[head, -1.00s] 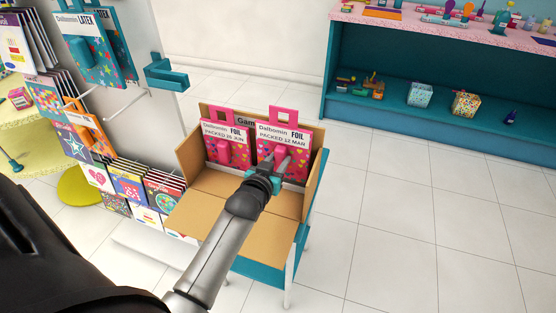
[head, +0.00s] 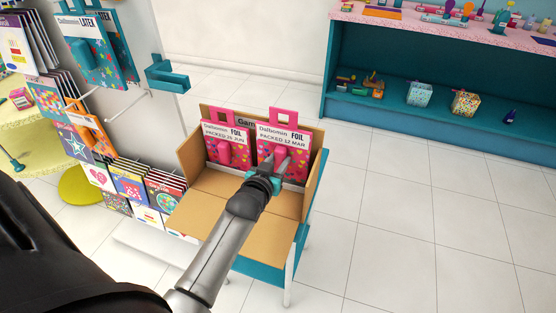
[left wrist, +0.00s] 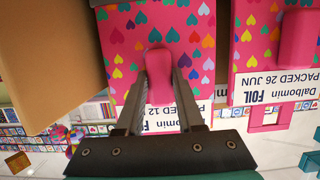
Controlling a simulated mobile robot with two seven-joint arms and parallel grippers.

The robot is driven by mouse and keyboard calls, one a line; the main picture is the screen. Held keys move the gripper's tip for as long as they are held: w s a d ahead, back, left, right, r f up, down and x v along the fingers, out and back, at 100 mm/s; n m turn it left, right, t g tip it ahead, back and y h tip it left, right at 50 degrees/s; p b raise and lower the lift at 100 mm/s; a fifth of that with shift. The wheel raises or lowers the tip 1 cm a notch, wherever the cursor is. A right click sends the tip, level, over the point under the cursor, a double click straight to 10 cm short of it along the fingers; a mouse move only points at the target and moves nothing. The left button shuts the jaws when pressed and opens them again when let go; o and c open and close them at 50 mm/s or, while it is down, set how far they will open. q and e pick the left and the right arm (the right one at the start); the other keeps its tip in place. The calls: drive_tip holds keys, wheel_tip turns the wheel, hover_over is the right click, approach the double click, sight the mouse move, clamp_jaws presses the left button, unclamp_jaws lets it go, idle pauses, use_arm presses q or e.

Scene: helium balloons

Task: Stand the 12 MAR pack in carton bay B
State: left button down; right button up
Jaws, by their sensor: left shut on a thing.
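The pink 12 MAR pack (head: 292,138), labelled Dalbomin FOIL, stands upright in the back right of the cardboard carton (head: 228,193). My left gripper (head: 273,167) is at its front, shut on the pack's pink raised tab. In the left wrist view the two fingers (left wrist: 160,97) close on that tab, and the pack (left wrist: 120,50) appears upside down. The pink 26 JUN pack (head: 216,135) stands beside it on the left, apart from my gripper. The bay letters are not readable. My right gripper is not in view.
The carton sits on a small teal table (head: 275,274). A teal shelf unit (head: 400,65) is at the back right. The tiled floor at right is clear.

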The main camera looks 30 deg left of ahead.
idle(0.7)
use_arm(q)
drive_tip(key=shift+f+b, duration=0.75)
drive_tip(key=shift+f, duration=0.85)
drive_tip(key=shift+c, duration=2.3)
unclamp_jaws()
drive_tip(key=p+v, duration=0.4)
drive_tip(key=v, duration=1.1)
drive_tip(key=shift+s, duration=0.1)
